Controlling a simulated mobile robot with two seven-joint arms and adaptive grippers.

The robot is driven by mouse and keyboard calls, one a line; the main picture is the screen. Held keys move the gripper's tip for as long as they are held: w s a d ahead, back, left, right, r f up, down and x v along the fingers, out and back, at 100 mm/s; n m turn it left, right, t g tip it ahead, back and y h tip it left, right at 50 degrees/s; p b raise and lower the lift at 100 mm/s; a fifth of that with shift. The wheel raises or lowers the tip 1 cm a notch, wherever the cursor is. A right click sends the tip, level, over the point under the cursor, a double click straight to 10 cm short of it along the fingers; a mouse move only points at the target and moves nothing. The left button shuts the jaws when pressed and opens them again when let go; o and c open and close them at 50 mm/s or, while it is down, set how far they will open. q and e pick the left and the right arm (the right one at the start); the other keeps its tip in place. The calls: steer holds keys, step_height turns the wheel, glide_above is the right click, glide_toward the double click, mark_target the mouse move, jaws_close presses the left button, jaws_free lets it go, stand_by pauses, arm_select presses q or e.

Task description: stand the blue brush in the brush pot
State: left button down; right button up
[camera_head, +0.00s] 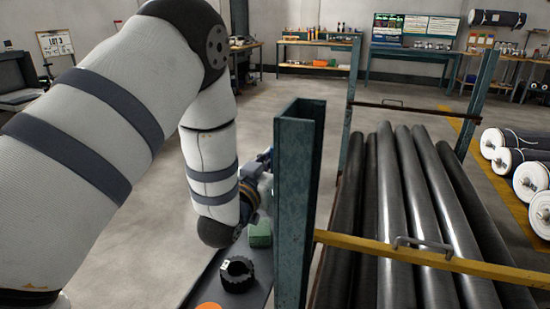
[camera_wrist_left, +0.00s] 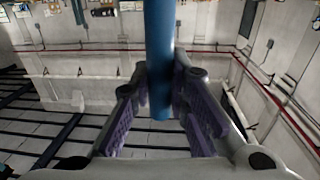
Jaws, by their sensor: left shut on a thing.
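The blue brush (camera_wrist_left: 160,45) shows in the left wrist view as a blue shaft standing upright in the picture between the purple-padded fingers. My left gripper (camera_wrist_left: 164,92) is shut on it. In the head view, my left gripper (camera_head: 262,163) is mostly hidden behind my wrist and the teal post. A short, dark, ridged round piece (camera_head: 237,273) with a hollow top stands on the narrow grey bench below my left wrist. I cannot tell whether it is the brush pot. My right gripper is in neither view.
A green block (camera_head: 260,234) and an orange round thing (camera_head: 207,306) are also on the bench (camera_head: 200,285). A teal post (camera_head: 297,190) rises close to the right of my left wrist. Grey rolls (camera_head: 395,190) lie behind a yellow bar (camera_head: 430,257). Open floor lies beyond.

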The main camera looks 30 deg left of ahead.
arm_select(q)
steer(key=shift+f, duration=0.95)
steer(key=c, duration=1.5)
jaws_free()
steer(key=shift+o, duration=0.2)
steer(key=s, duration=0.2)
steer(key=s+d, duration=0.1)
steer(key=s, duration=0.4)
steer(key=shift+s+d, duration=0.15)
steer(key=shift+s, duration=0.1)
